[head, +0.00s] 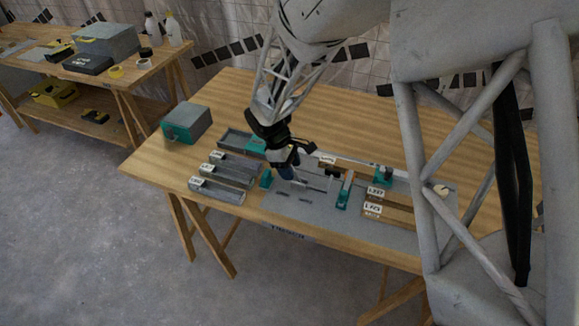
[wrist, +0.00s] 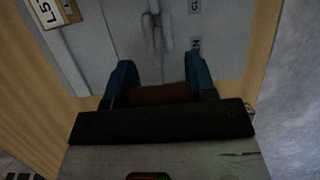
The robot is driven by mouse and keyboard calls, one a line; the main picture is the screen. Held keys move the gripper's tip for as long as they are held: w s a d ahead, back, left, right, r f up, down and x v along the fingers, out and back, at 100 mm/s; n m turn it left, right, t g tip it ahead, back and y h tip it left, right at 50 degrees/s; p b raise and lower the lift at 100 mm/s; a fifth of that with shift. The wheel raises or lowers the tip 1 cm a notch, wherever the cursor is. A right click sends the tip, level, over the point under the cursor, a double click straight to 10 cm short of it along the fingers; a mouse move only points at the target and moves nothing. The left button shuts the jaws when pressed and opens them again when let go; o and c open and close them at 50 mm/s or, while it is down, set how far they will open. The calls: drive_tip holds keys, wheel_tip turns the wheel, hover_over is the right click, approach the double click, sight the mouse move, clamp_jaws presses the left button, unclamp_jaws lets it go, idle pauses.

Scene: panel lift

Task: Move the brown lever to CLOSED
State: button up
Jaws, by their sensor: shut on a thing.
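My gripper (head: 287,175) is low over the grey panel (head: 320,215) on the wooden table. In the wrist view its two blue fingers (wrist: 160,84) stand on either side of a brown piece, the brown lever (wrist: 157,94), and are shut on it. In the head view the lever is hidden by the gripper. The wrist view shows two partly cut-off labels on the panel, one starting "CL" (wrist: 195,6) and one ending in "N" (wrist: 195,46). A grey metal fitting (wrist: 155,30) lies beside them.
Grey trays (head: 218,189) with labels stand left of the panel. A teal upright part (head: 344,190) and labelled brown blocks (head: 390,213) lie right of my gripper. A grey and teal box (head: 187,123) stands at the table's left end. The table behind is mostly clear.

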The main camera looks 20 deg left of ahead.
sight(299, 178)
drive_tip(key=shift+d+r+y, duration=0.2)
drive_tip(key=shift+d+y, duration=0.45)
drive_tip(key=shift+y, duration=0.5)
drive_tip(key=shift+d+r+y, duration=0.15)
drive_tip(key=shift+d+y, duration=0.5)
drive_tip(key=shift+y, duration=0.5)
drive_tip(key=shift+d+y, duration=0.45)
drive_tip(key=shift+y, duration=0.35)
drive_tip(key=shift+d+y, duration=0.45)
drive_tip(key=shift+y, duration=0.35)
drive_tip(key=shift+d+f+y, duration=0.15)
drive_tip(key=shift+d+y, duration=0.15)
drive_tip(key=shift+y, duration=0.3)
drive_tip(key=shift+d, duration=0.1)
drive_tip(key=o, duration=1.3)
drive_tip(key=shift+v, duration=3.85)
